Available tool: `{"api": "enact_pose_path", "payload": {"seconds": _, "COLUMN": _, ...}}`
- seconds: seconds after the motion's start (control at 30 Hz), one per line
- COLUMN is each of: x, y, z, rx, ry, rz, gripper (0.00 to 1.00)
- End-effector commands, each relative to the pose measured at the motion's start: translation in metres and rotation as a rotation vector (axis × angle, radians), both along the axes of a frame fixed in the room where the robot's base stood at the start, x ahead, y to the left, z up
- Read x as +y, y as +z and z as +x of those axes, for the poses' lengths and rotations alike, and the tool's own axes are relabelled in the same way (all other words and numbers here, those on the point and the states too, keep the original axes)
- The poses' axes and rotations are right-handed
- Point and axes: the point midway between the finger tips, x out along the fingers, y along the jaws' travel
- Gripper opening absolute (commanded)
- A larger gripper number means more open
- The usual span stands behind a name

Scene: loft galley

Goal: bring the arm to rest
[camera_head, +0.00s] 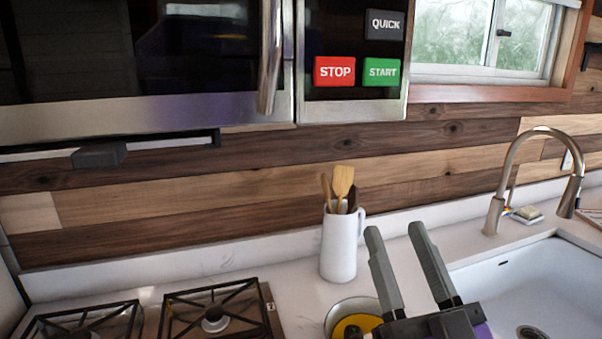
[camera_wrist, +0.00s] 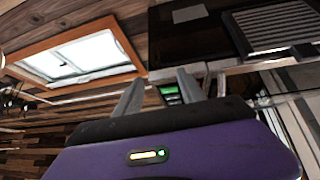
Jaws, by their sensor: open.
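My gripper (camera_head: 401,244) shows at the lower right of the head view, its two grey fingers pointing up and spread apart. It is open and nothing shows between the fingers. It is above the white counter (camera_head: 300,288), between the white utensil pitcher and the sink. In the wrist view my gripper (camera_wrist: 160,82) points up toward the underside of the microwave (camera_wrist: 215,75) and the window (camera_wrist: 75,60). The rest of my arm is mostly out of the head view.
A white pitcher (camera_head: 339,245) with wooden utensils stands left of my gripper. A round pan or bowl (camera_head: 337,312) sits below it. The stove (camera_head: 180,318) is at lower left, the sink (camera_head: 540,290) and tap (camera_head: 502,195) at right. The microwave (camera_head: 150,118) hangs above.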

Motion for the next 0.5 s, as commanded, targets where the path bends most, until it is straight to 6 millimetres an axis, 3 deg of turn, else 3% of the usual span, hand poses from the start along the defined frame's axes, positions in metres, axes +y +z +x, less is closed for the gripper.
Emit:
{"api": "enact_pose_path", "payload": {"seconds": 0.03, "x": -0.009, "y": -0.018, "z": -0.008, "rx": 0.029, "ry": -0.024, "rz": 0.047, "gripper": 0.47}}
{"api": "enact_pose_path", "payload": {"seconds": 0.2, "x": -0.038, "y": -0.071, "z": -0.04, "rx": 0.108, "ry": -0.108, "rz": 0.152, "gripper": 0.47}}
{"api": "enact_pose_path", "payload": {"seconds": 0.5, "x": -0.067, "y": -0.162, "z": -0.119, "rx": 0.284, "ry": -0.229, "rz": 0.184, "gripper": 0.47}}
